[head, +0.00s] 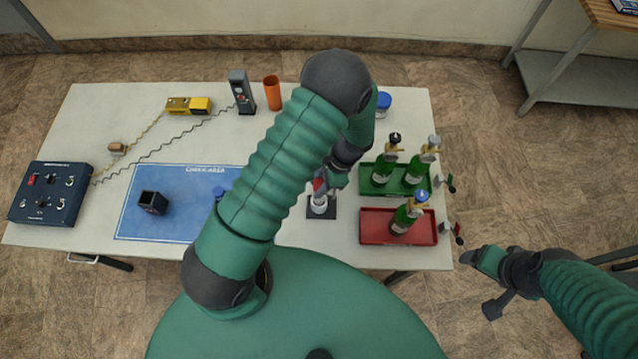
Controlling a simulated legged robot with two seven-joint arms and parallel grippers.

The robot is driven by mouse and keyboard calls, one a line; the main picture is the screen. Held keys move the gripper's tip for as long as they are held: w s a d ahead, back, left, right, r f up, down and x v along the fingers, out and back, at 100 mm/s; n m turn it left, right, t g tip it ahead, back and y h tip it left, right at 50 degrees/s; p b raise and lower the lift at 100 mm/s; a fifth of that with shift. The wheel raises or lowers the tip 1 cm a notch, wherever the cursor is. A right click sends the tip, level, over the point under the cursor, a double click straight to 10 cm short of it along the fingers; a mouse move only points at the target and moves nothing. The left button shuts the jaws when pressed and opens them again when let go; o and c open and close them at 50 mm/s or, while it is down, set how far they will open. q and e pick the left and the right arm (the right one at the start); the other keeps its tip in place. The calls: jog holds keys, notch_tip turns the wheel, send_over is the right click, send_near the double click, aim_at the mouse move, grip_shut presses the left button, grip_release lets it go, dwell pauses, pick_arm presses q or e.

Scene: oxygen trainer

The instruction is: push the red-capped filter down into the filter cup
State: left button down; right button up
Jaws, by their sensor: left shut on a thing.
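The filter cup (319,205) is a small pale cup on a dark square base (327,214) near the front middle of the table. The red-capped filter (319,187) shows as a small patch of red just above the cup. My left gripper (329,184) reaches down over the cup and is shut on the filter. The fingers hide most of the filter, so I cannot tell how deep it sits in the cup. My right gripper (484,262) is off the table's right edge, over the floor, away from the cup. Its jaw state is unclear.
A green tray (384,190) and a red tray (370,234) with green bottles stand right of the cup. A blue mat (180,218) with a black box (152,202) lies left. Behind are an orange cup (272,92), a grey device (241,92) and a yellow device (188,106).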

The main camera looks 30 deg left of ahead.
pick_arm(q)
jog(key=shift+f+b, duration=1.4)
jog(key=shift+f, duration=0.55)
jog(key=c, duration=1)
grip_release()
jog(key=shift+o, duration=0.2)
jog(key=shift+w+d+r, duration=0.1)
jog(key=shift+w+r, duration=0.05)
jog(key=shift+r, duration=0.2)
jog(key=b+v, duration=0.3)
jog(key=v, duration=1.3)
